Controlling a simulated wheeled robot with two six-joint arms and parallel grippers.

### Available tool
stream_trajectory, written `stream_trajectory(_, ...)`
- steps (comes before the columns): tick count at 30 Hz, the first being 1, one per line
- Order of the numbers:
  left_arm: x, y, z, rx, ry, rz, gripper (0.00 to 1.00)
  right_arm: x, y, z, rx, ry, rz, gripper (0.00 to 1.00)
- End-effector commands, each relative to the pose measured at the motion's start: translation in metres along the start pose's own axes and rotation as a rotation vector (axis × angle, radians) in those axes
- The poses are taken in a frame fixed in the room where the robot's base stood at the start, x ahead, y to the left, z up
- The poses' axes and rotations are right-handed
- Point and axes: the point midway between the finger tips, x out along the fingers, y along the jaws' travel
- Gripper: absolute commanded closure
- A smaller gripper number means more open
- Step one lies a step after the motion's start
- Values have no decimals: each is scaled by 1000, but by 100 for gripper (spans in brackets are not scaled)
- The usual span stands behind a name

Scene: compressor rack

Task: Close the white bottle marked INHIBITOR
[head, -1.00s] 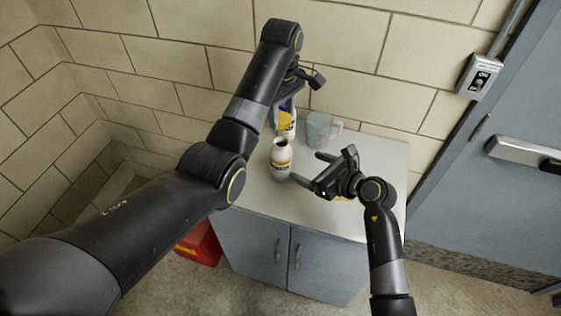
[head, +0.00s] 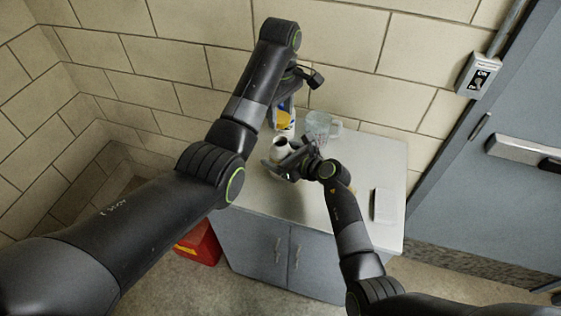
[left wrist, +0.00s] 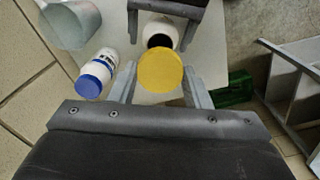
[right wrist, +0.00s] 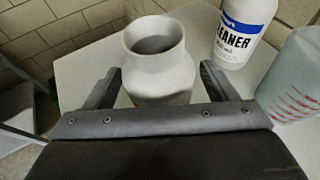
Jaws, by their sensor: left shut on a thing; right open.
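The white bottle (head: 279,146) stands upright on the cabinet top with its mouth open. Its open neck also shows in the left wrist view (left wrist: 162,30) and the right wrist view (right wrist: 156,66); its label is hidden now. My right gripper (right wrist: 160,80) is open, with one finger on each side of the bottle; contact cannot be told. In the head view my right gripper (head: 288,163) covers the bottle's lower part. My left gripper (left wrist: 160,84) is shut on a round yellow cap (left wrist: 160,71), above and apart from the open bottle.
A blue-capped CLEANER bottle (left wrist: 97,75) stands close by, also in the right wrist view (right wrist: 239,35). A clear jug (head: 321,126) stands at the back. A flat white item (head: 383,205) lies at the cabinet's right. The front top (head: 300,205) is clear.

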Motion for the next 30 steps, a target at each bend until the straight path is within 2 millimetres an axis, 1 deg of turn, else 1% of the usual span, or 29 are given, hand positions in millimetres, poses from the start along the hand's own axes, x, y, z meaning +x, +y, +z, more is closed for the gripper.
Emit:
stream_trajectory(3,0,0,0,0,0,0,77,3,0,0,1,0,0,21)
stream_trajectory(11,0,0,0,0,0,0,77,3,0,0,0,0,0,21)
stream_trajectory(14,0,0,0,0,0,0,77,3,0,0,0,0,0,31)
stream_trajectory(24,0,0,0,0,0,0,77,3,0,0,0,0,-1,76)
stream_trajectory(27,0,0,0,0,0,0,77,3,0,0,0,0,-1,88)
stream_trajectory(30,5,0,0,0,-1,-2,77,3,0,0,0,0,-1,88)
